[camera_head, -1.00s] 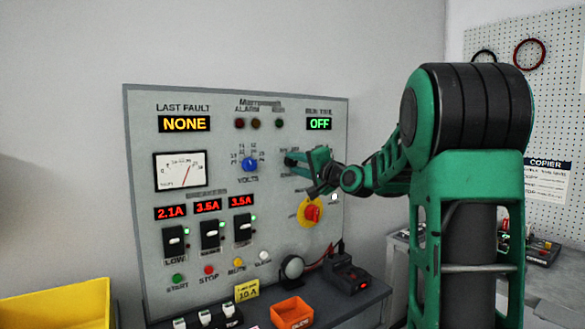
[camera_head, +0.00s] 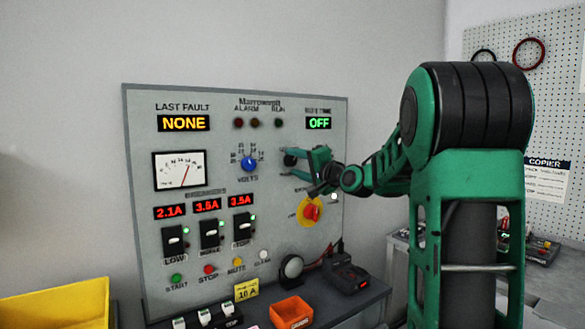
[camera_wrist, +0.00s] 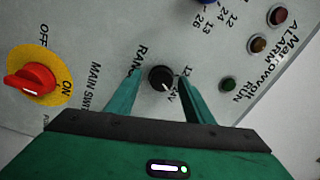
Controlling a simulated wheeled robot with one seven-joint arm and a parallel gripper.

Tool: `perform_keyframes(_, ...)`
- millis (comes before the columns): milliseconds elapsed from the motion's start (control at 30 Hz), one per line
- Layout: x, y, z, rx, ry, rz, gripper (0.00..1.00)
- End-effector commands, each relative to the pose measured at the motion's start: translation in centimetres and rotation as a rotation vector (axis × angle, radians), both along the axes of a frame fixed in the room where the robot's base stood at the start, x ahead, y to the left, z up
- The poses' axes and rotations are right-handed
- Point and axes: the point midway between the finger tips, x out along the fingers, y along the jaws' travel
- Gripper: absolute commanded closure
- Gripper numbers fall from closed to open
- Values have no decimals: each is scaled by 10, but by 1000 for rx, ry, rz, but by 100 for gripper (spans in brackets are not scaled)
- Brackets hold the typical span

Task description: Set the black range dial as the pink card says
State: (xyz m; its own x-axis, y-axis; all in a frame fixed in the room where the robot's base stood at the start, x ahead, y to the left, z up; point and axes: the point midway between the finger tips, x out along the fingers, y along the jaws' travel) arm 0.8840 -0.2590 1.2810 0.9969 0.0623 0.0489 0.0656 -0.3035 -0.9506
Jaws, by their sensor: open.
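The black range dial (camera_wrist: 161,79) is on the grey panel, between my two fingers in the wrist view. Its white pointer line is turned toward the printed 24V mark. In the head view the dial (camera_head: 289,160) shows small and dark between the fingers. My gripper (camera_wrist: 160,76) is open around the dial, one finger on each side, with gaps showing; it is the green arm's end in the head view (camera_head: 287,160). A sliver of pink, perhaps the pink card (camera_head: 252,326), shows at the bottom edge of the head view; its writing is out of frame.
The red main switch (camera_head: 311,212) is on its yellow plate below my gripper. The blue volts knob (camera_head: 249,164) is just left of the fingers. Breakers and buttons fill the lower panel. An orange bin (camera_head: 291,311) and a yellow card (camera_head: 246,290) stand on the bench.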

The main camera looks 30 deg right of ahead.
Motion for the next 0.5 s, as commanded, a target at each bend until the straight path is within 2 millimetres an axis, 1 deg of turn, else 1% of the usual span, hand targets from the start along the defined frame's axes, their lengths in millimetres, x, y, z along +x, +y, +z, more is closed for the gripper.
perform_keyframes(167, -20, -2, 0, 1, -1, -3, 53)
perform_keyframes(400, -65, -5, -3, 1, 1, -4, 53)
perform_keyframes(500, -81, -6, -5, 1, 0, -4, 53)
